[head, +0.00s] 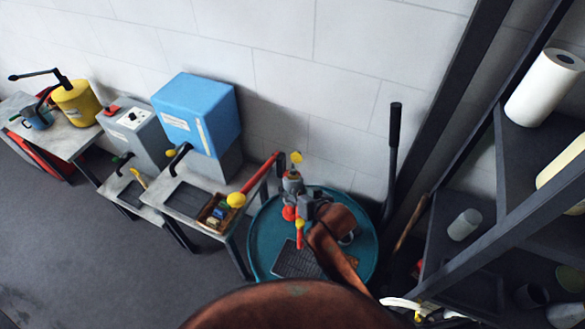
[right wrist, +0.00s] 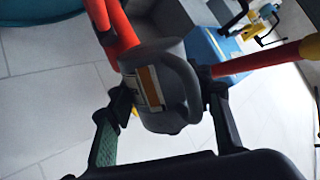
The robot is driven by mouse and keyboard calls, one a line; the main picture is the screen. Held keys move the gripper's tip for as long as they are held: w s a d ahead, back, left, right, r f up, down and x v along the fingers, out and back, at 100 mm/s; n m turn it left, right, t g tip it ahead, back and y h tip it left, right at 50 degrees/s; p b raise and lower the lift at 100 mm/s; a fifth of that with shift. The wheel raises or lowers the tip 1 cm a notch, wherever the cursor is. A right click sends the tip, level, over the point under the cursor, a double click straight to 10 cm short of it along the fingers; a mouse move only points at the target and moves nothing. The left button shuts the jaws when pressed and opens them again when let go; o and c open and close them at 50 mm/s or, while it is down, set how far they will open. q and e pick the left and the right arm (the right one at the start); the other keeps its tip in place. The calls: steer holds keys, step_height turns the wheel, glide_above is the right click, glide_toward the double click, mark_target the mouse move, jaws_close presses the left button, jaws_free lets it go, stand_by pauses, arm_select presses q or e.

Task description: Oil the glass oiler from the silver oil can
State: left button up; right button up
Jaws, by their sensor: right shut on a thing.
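My right gripper (head: 306,203) reaches over a round teal drum top in the head view. In the right wrist view the right gripper (right wrist: 163,92) is shut on a grey rounded body (right wrist: 172,98) with an orange and white label. Orange-red bars show beside this body. It looks like the silver oil can, but its spout is hidden and I cannot be sure. I cannot make out the glass oiler in either view. My left gripper is not in view.
The teal drum top (head: 262,238) carries a dark grating (head: 296,259). A red lever with a yellow knob (head: 236,200) sticks out near it. A blue box (head: 199,112), a grey machine (head: 133,127) and a yellow can (head: 76,102) stand left. Dark shelving rises at right. Open floor lies at lower left.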

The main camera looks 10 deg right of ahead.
arm_select(q)
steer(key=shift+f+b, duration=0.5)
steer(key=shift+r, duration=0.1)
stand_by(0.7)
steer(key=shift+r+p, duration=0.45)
steer(key=shift+p, duration=0.1)
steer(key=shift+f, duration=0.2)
stand_by(0.5)
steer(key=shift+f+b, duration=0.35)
steer(key=shift+b, duration=0.2)
stand_by(1.5)
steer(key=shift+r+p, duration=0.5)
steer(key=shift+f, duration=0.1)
stand_by(0.6)
